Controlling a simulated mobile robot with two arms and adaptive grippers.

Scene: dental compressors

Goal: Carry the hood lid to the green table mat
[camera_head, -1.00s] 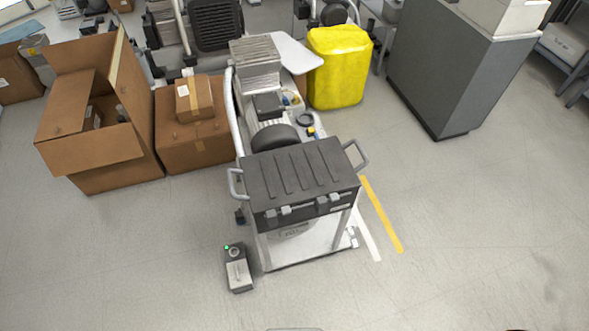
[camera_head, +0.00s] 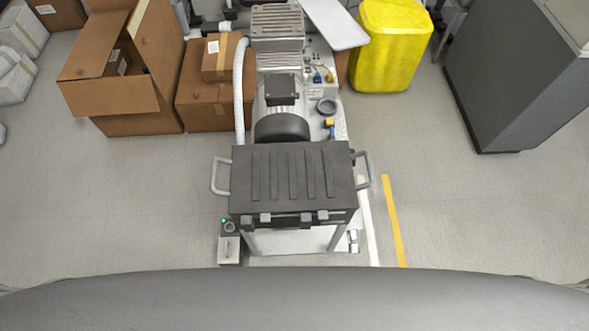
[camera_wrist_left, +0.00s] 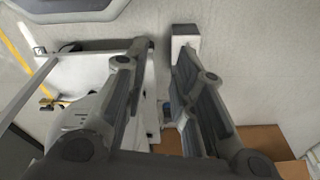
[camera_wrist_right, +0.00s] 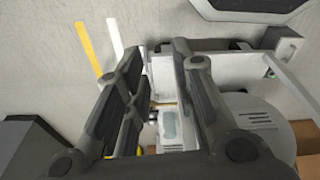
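The hood lid (camera_head: 293,175) is a dark grey ribbed panel with a pale handle on its left and another on its right. In the head view it sits at the near end of the compressor (camera_head: 281,128), above a light frame. The green table mat is not seen in any view. My left gripper (camera_wrist_left: 158,72) shows in the left wrist view with its fingers apart and nothing between them. My right gripper (camera_wrist_right: 158,68) shows in the right wrist view, also open and empty. Neither gripper shows in the head view, and I cannot make out the lid in the wrist views.
A small grey box (camera_head: 229,247) with a green light stands on the floor left of the frame. Cardboard boxes (camera_head: 203,105) stand behind left. A yellow bin (camera_head: 392,50) and a dark grey cabinet (camera_head: 515,75) stand behind right.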

